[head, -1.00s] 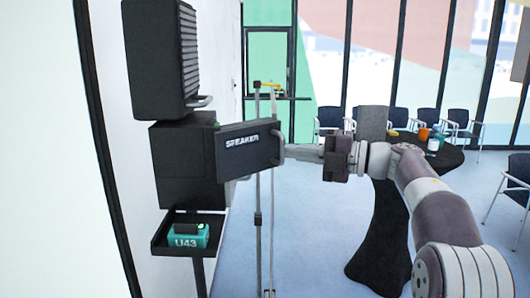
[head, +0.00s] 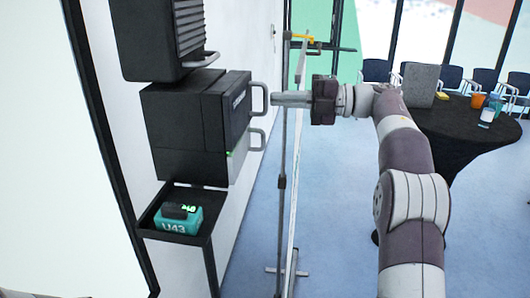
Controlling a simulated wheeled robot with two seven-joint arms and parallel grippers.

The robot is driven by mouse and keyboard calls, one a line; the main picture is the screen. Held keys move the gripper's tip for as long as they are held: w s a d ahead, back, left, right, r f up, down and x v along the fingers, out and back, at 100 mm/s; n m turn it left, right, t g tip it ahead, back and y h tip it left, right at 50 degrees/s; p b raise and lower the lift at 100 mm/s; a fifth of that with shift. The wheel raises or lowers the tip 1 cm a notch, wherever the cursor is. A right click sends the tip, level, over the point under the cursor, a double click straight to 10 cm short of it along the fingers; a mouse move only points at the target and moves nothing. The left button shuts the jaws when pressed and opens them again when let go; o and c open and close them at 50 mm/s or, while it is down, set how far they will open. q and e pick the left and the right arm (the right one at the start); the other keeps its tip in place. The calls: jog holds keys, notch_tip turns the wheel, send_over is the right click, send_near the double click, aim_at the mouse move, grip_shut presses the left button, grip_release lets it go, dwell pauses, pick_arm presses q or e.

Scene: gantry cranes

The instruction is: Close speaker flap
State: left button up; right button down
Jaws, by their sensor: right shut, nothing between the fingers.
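The black speaker box (head: 187,125) is mounted by the wall at left. Its flap (head: 237,110), with white lettering seen at a steep angle, lies against the front of the box; no gap shows from here. A grey handle (head: 265,98) stands out from the flap. My right gripper (head: 275,98) is shut and empty, its fingertips pointing left right beside the handle. I cannot tell whether they touch it. My left gripper is not in view.
A ribbed black unit (head: 165,35) hangs above the box, and a tray (head: 207,240) with a teal U43 device (head: 178,219) sits below. A thin stand (head: 283,180) rises close to my right gripper. A round black table (head: 455,125) stands at right.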

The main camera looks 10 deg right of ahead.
jog(key=shift+w+a, duration=0.25)
jog(key=shift+w, duration=0.4)
